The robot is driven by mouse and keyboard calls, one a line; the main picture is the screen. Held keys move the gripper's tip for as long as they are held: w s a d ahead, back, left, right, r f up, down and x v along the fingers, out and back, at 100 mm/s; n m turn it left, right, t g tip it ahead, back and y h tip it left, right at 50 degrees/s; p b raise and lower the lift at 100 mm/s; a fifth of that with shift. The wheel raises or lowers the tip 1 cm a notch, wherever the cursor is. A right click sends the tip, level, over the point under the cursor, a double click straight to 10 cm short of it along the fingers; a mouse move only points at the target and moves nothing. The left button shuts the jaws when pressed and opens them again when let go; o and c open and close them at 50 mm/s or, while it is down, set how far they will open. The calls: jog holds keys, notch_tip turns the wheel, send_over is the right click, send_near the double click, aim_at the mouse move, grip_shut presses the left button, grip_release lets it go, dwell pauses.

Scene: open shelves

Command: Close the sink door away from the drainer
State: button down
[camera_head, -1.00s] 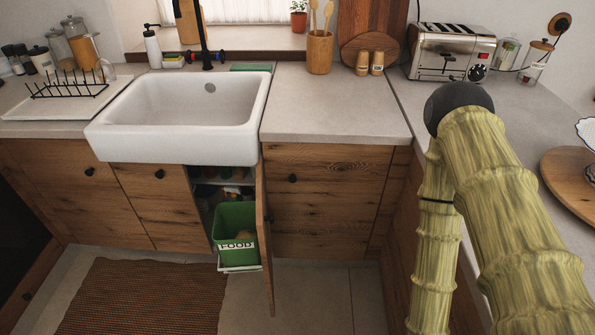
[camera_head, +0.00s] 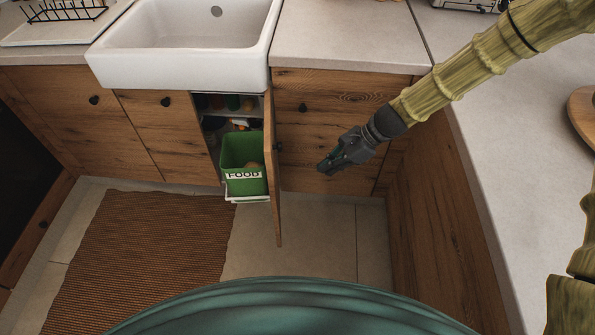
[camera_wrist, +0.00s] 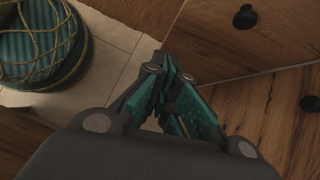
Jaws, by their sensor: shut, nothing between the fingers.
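The sink door (camera_head: 271,178) right of the cabinet opening, the one away from the drainer (camera_head: 65,12), stands wide open and sticks out into the room. Its dark knob (camera_head: 279,146) is on the side facing my gripper. My gripper (camera_head: 322,168) is shut and empty, to the right of the door and apart from it. The other sink door (camera_head: 148,130), nearer the drainer, is closed. In the wrist view my gripper's fingers (camera_wrist: 172,85) are together, with wood fronts and two dark knobs on the right; I cannot tell which front is the open door.
A green FOOD bin (camera_head: 245,182) sits in the opening beside the door. The white sink (camera_head: 180,75) is above it. A drawer front (camera_head: 320,100) lies behind my gripper, and a side cabinet is at right. The floor before the door is clear, with a rug (camera_head: 150,250) at left.

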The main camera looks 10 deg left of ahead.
notch_tip(320, 180, up, 4)
jog(key=w+a+f+y, duration=0.1)
jog(key=w, duration=0.1)
jog(key=a+f, duration=0.3)
jog(key=a, duration=0.2)
jog(key=s+a+f+p, duration=0.1)
jog(key=a+f, duration=0.2)
jog(key=a, duration=0.3)
jog(key=shift+s+a+m, duration=0.15)
jog(key=shift+s+m, duration=0.15)
jog(key=shift+m, duration=0.1)
jog(key=shift+f, duration=0.1)
